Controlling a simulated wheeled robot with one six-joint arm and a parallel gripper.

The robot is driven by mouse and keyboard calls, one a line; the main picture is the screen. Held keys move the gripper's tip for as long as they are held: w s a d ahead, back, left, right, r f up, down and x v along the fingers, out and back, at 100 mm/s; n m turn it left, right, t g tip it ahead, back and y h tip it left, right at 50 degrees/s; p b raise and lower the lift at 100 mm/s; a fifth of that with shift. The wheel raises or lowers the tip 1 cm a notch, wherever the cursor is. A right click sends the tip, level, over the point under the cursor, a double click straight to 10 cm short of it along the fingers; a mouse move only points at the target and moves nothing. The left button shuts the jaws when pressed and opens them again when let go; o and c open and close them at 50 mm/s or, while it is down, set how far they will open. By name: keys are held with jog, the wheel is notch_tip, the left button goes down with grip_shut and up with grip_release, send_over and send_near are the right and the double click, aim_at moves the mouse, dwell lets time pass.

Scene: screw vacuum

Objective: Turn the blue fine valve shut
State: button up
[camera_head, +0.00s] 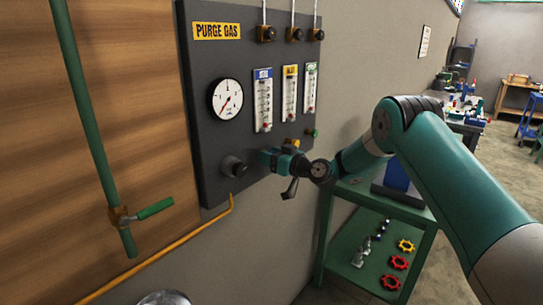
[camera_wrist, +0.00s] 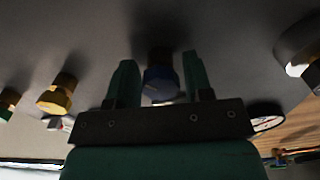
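The blue fine valve (camera_wrist: 161,84) is a small round knob on the dark panel, seen in the wrist view between the two green fingers of my gripper (camera_wrist: 159,62). The fingers stand on either side of the knob, with narrow gaps that look clear, so the gripper appears open around it. In the head view my gripper (camera_head: 268,157) is at the lower part of the purge gas panel (camera_head: 214,120), below the blue-labelled flow tube (camera_head: 263,100). The blue knob is hidden there behind the gripper.
A yellow knob (camera_head: 294,143) and a green knob (camera_head: 313,133) sit right of my gripper; a black knob (camera_head: 233,166) sits left. A pressure gauge (camera_head: 226,99) is above. A green shelf (camera_head: 365,250) with valve wheels stands below right. A yellow pipe (camera_head: 160,258) runs low left.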

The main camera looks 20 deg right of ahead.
jog(key=c, duration=0.6)
jog(key=shift+m, duration=0.3)
